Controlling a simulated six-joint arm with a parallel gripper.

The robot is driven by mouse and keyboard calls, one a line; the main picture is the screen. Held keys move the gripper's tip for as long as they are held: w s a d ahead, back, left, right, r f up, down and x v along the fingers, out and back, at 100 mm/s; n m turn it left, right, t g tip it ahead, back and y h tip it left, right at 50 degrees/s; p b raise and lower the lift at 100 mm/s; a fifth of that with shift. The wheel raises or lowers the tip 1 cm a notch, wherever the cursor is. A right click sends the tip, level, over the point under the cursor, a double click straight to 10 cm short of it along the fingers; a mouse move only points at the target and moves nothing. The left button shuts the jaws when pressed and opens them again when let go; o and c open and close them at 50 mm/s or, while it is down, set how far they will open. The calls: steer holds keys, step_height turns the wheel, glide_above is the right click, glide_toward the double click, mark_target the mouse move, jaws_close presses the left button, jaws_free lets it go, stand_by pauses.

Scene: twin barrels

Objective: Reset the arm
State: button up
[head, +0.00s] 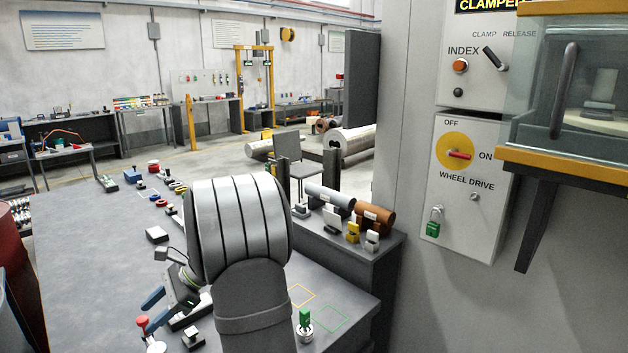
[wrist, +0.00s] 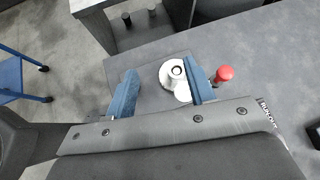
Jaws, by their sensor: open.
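My gripper (head: 168,291) is low over the front left of the grey bench, left of my own grey arm in the head view. Its two blue fingers are spread apart in the wrist view (wrist: 161,80). A pale round base with a metal post (wrist: 174,72) shows between and beyond the fingers, close to the right one. A red knob (wrist: 224,73) is just right of that finger. A red-knobbed stand (head: 142,321) also shows in the head view, below the gripper. I see nothing held; contact with the stand cannot be told. My arm hides part of the bench.
The grey bench (head: 85,240) has small parts along its far side. A small black and white block (head: 193,338) and a green-tagged piece (head: 305,320) are near my arm. Grey and brown cylinders (head: 372,219) lie on a side ledge. A control panel (head: 470,185) stands at right.

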step_height(320, 180, up, 16)
steer(key=d+n+t+h, duration=0.1)
steer(key=n+t+h, duration=0.1)
steer(key=t+h, duration=0.35)
steer(key=m+y, duration=1)
steer(key=y, duration=0.4)
glide_toward(148, 321)
steer(key=shift+m+t, duration=0.4)
steer(key=shift+t, duration=0.25)
steer(key=a, duration=1.1)
steer(key=shift+w+a+r, duration=0.1)
steer(key=shift+w+a, duration=0.05)
steer(key=shift+a, duration=0.05)
steer(key=shift+w+a+g, duration=0.1)
steer(key=shift+g, duration=0.2)
steer(key=shift+n, duration=0.3)
